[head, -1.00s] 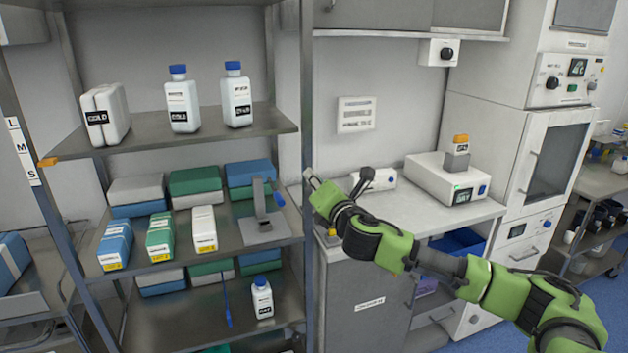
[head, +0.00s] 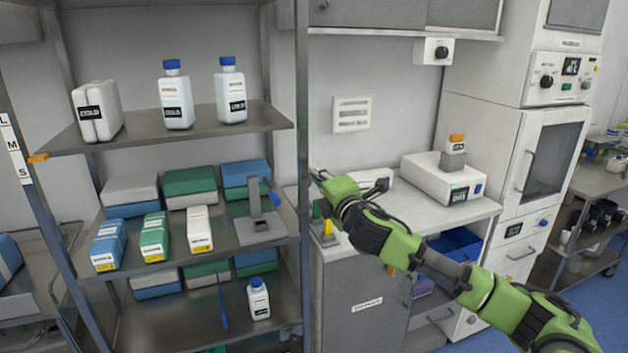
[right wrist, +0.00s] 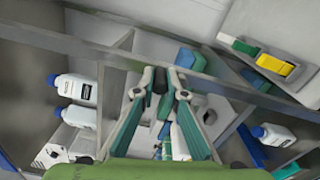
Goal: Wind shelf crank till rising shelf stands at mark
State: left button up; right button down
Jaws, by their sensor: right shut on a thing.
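The shelf with white bottles (head: 150,135) has an orange tab (head: 38,158) at its front left corner. A strip lettered L, M, S (head: 14,148) is on the left; the tab is at a height between M and S. My right gripper (head: 317,174) is beside the rack's right front post (head: 303,120). In the right wrist view my right gripper (right wrist: 163,80) has its fingers closed in around a small part, apparently the crank handle. The crank is mostly hidden by the fingers. My left gripper is not in view.
Lower shelves hold coloured boxes (head: 190,182), cartons (head: 154,237), a metal stand (head: 257,225) and a bottle (head: 259,299). The counter (head: 440,218) on the right bears a white device (head: 440,180). Yellow and green pieces (head: 326,230) are close below my right arm.

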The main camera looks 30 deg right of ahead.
jog(key=shift+s+d+f+m+b, duration=0.15)
jog(key=shift+d+f+m, duration=0.3)
jog(key=shift+m, duration=1.05)
jog(key=shift+s+d+f+m+b, duration=0.15)
jog(key=shift+d+f+m, duration=0.25)
jog(key=shift+m, duration=1.1)
jog(key=shift+d+f+m+b, duration=0.3)
jog(key=shift+f+m, duration=0.2)
jog(key=shift+m, duration=1)
jog(key=shift+f, duration=0.1)
jog(key=c, duration=2)
grip_release()
jog(key=shift+d, duration=0.1)
jog(key=shift+c, duration=0.2)
jog(key=v, duration=1.2)
